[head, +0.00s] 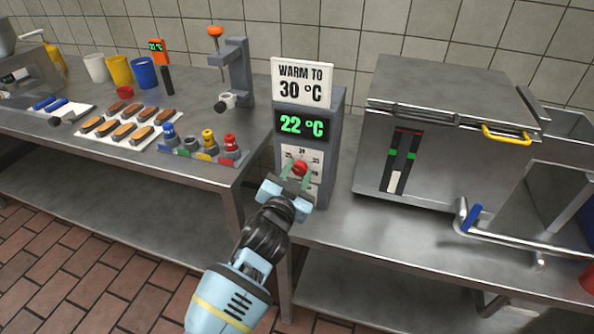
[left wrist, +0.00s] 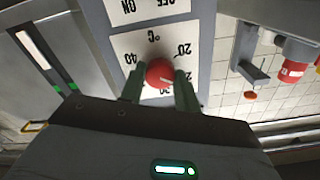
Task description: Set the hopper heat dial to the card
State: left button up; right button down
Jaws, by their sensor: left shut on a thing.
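A grey control post (head: 336,150) stands on the steel counter. The card (head: 302,82) on its top reads "WARM TO 30 °C". The green display (head: 302,125) below it reads 22 °C. The red dial (head: 300,167) sits on a white scale plate (head: 289,154) under the display. My left gripper (head: 297,183) is shut on the red dial. In the left wrist view the dial (left wrist: 159,73) is between the two fingers, with a pale pointer line on it. That view is upside down and shows 20 and 40 on the scale plate (left wrist: 128,43). My right gripper is not in view.
A steel machine (head: 450,130) with a yellow handle (head: 506,134) stands right of the post. Left are nozzles with coloured caps (head: 208,138), a tray of brown pieces (head: 85,138), cups (head: 144,73) and a stand with an orange knob (head: 215,31).

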pick_arm(q)
jog(key=m+p, duration=0.1)
jog(key=m, duration=0.4)
jog(key=shift+m, duration=0.3)
jog(key=m+p, duration=0.1)
jog(key=m, duration=0.4)
jog(key=shift+m, duration=0.3)
jog(key=o, duration=1)
